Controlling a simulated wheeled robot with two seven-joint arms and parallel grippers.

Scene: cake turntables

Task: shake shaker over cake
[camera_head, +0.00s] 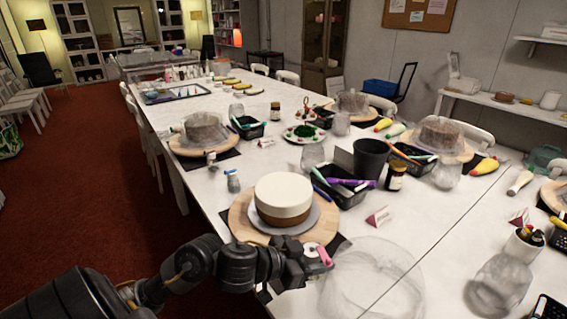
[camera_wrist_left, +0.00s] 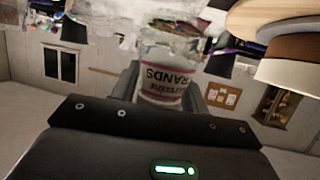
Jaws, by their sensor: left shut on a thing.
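The cake (camera_head: 284,193), with a white top and a brown lower band, stands on a grey plate on a round wooden turntable (camera_head: 240,222). The cake also shows upside down at the right of the left wrist view (camera_wrist_left: 292,68). My left gripper (camera_head: 312,259) is shut on the shaker (camera_head: 323,255), at the near right of the cake and apart from it. In the left wrist view the shaker (camera_wrist_left: 162,82) is a clear container with a lettered white and pink label, also upside down. My fingers hide part of it. My right gripper is not in view.
A clear dome (camera_head: 372,285) stands close to the right of my left gripper. A black tray with pens (camera_head: 340,193), a black cup (camera_head: 370,158) and a small jar (camera_head: 396,176) stand beyond the cake. A small shaker (camera_head: 233,182) stands at its left.

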